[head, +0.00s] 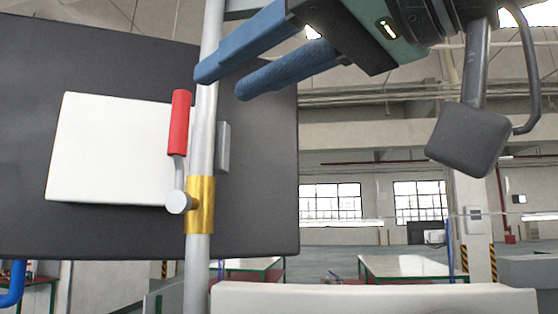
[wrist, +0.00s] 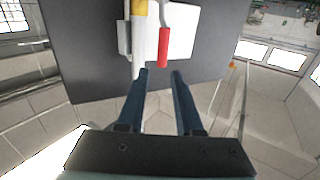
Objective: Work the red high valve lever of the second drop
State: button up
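The red valve lever (head: 179,122) points up beside a vertical grey pipe (head: 205,130) in the head view. Its metal stem runs down to a round pivot at a brass valve body (head: 201,204) on the pipe. My gripper (head: 218,84) is above and to the right of the lever, with its two blue fingers apart and nothing between them. In the wrist view the red lever (wrist: 163,47) lies beyond the fingertips of my gripper (wrist: 160,72), beside the pipe (wrist: 138,62). The fingers appear apart from the lever. One finger overlaps the pipe in the head view.
A dark panel (head: 270,190) with a white plate (head: 105,150) stands behind the pipe. A small grey box (head: 223,147) sits right of the pipe. A pale surface (head: 375,300) crosses the bottom. Tables (head: 405,267) stand far behind, and a blue pipe (head: 14,285) is lower left.

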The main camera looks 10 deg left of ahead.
aim_at(185, 99)
jog(key=p+x, duration=0.6)
jog(key=x, duration=0.5)
jog(key=shift+s+a+r, duration=0.15)
jog(key=shift+s+a, duration=0.05)
jog(key=shift+w+a+f, duration=0.2)
jog(key=shift+w+a, duration=0.2)
grip_shut()
jog(key=shift+r, duration=0.1)
dwell(0.5)
